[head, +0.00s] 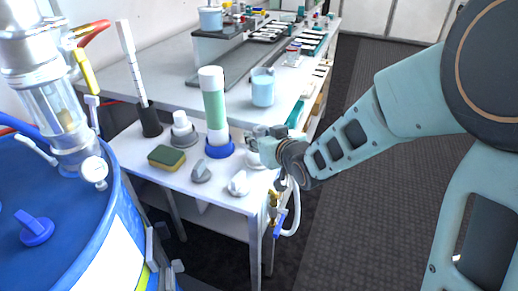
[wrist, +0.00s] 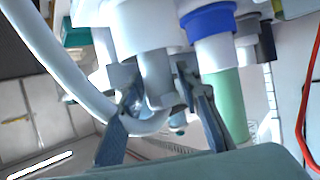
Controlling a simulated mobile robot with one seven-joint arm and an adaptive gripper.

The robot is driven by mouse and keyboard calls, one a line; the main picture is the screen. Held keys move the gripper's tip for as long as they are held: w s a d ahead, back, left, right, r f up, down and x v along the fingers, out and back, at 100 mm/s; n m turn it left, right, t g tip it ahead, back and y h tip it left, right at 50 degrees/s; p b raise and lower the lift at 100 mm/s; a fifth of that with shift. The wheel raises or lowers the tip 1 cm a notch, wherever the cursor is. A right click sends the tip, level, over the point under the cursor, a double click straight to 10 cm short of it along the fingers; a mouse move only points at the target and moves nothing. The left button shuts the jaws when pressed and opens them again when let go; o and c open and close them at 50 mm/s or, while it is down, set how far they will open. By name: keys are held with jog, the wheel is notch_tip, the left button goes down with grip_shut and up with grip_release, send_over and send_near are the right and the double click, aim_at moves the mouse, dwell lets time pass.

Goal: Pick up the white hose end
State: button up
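The white hose (head: 295,212) hangs in a loop at the front right corner of the white table in the head view. In the wrist view the hose (wrist: 52,62) curves down from the upper left and bends up between my fingers. A grey-white cylindrical piece (wrist: 156,78) stands above this bend, also between the fingers; where hose and piece meet is unclear. My gripper (wrist: 165,92) has its two blue fingers apart, one on each side. I see no clear grip on the hose end. In the head view my gripper (head: 262,150) is at the table's right edge, its fingertips partly hidden.
On the white table (head: 222,195) are a green-and-white tube (head: 214,105) in a blue base, a sponge (head: 167,158) and small grey and white pieces. Brass fittings (head: 273,205) hang by the table edge. A blue drum (head: 50,210) stands left. The floor at right is clear.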

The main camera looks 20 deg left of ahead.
grip_shut()
